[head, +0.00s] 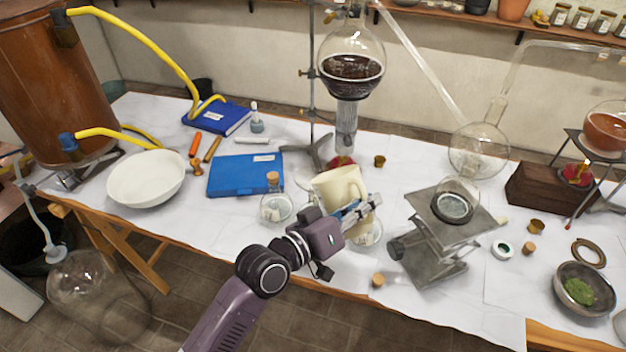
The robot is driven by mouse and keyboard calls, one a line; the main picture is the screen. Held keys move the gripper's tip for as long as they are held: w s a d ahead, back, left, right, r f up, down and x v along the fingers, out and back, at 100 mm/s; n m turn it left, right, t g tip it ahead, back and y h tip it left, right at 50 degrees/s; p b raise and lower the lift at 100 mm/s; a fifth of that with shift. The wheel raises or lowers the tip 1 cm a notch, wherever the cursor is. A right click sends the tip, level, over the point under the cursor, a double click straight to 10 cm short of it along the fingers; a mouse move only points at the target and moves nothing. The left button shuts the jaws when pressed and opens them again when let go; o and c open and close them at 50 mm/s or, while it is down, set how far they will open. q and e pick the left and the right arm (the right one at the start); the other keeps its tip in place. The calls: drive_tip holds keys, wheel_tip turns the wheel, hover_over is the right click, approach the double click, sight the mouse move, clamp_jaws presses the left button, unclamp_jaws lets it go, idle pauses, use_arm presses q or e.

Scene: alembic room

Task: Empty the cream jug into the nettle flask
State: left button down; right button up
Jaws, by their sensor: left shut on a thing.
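The cream jug (336,187) is a pale cream vessel with a handle, near the middle of the head view. My left gripper (362,210) is shut on it and holds it somewhat tilted near the table's front. No liquid stream shows, and I cannot see into the jug. A small clear flask (368,239) shows partly behind and below the gripper. A corked clear flask (275,208) stands left of the jug. Another clear flask (454,206) stands on a lab jack. I read no nettle label on any flask. My right gripper is not in view.
A metal lab jack (441,252) stands right of my left gripper. A large flask of dark liquid (351,68) hangs on a stand behind the jug. A blue book (243,176) and white bowl (146,179) lie left. A bowl with green matter (583,291) is far right.

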sight(370, 218)
use_arm(q)
drive_tip(key=shift+s+d+f+m+t+b, duration=0.15)
drive_tip(key=shift+s+d+f+m+b, duration=0.2)
drive_tip(key=shift+f+m+b, duration=0.25)
drive_tip(key=shift+s+d+f+m+t+b, duration=0.2)
drive_tip(key=shift+s+f+m+b, duration=0.25)
drive_tip(key=shift+f, duration=0.2)
drive_tip(key=f+m+b, duration=0.1)
drive_tip(key=f+b, duration=0.1)
drive_tip(key=s+f+m+b, duration=0.1)
drive_tip(key=m+b, duration=0.1)
drive_tip(key=d+f+m+b, duration=0.1)
drive_tip(key=f+m+b, duration=0.1)
drive_tip(key=shift+s+f+t+h, duration=0.15)
drive_tip(key=shift+f+t+h, duration=0.15)
drive_tip(key=shift+f+t, duration=0.05)
drive_tip(key=shift+a, duration=0.1)
idle(1.0)
